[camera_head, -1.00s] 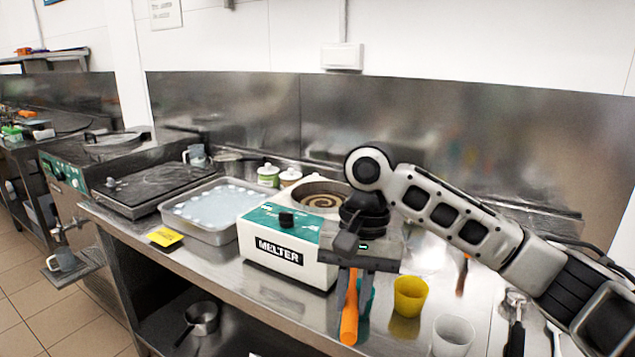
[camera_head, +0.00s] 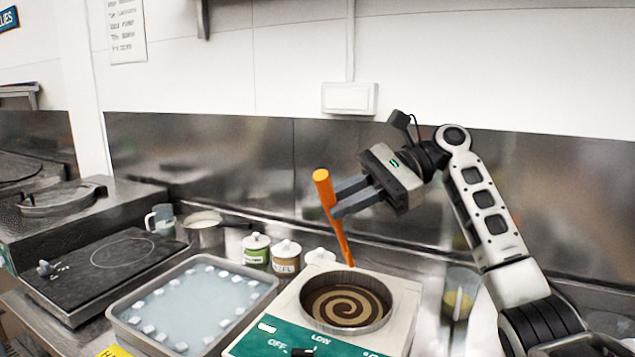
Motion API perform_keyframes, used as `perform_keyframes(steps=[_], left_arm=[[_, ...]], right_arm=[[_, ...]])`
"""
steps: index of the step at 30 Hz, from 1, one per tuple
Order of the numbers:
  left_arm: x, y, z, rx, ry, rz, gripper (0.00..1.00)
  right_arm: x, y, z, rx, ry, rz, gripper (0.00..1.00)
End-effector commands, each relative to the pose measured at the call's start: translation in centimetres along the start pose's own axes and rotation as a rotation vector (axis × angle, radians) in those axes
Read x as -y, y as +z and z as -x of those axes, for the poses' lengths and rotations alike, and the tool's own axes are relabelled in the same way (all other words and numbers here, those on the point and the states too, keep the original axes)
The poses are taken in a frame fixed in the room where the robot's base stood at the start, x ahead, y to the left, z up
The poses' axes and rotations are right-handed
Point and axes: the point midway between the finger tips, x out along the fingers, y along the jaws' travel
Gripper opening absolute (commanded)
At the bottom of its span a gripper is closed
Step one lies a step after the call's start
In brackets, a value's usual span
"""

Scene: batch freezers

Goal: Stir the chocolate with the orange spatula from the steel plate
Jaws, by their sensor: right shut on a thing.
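The orange spatula (camera_head: 332,212) is held by my right gripper (camera_head: 342,199), whose fingers are shut on its handle. The spatula hangs tilted, its thick handle end up and its lower end pointing down behind the rim of the melter's pot. I cannot tell whether its lower end is inside the pot or behind it. The chocolate (camera_head: 350,304), a brown and cream swirl, fills the round pot of the white and green melter (camera_head: 408,308) at bottom centre. My left gripper is not in view. The steel plate cannot be made out.
A steel tray of pale liquid with white cubes (camera_head: 274,291) stands left of the melter. Several lidded jars (camera_head: 256,250) stand behind it. A black hot plate (camera_head: 100,262) and a saucepan (camera_head: 205,232) are further left.

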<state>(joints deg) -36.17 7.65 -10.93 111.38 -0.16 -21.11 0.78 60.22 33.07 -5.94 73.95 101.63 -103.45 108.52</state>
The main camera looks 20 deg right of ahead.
Motion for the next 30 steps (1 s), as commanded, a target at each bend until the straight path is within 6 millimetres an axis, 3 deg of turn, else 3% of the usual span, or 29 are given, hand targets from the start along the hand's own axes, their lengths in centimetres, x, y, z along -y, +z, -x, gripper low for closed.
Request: perform_keyframes(steps=[10,30], left_arm=[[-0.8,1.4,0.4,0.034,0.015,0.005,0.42],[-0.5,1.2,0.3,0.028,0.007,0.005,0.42]], right_arm=[[-0.8,-0.4,-0.9,0.013,-0.005,0.003,0.00],[-4.3,-2.2,-4.3,0.013,-0.007,0.000,0.00]])
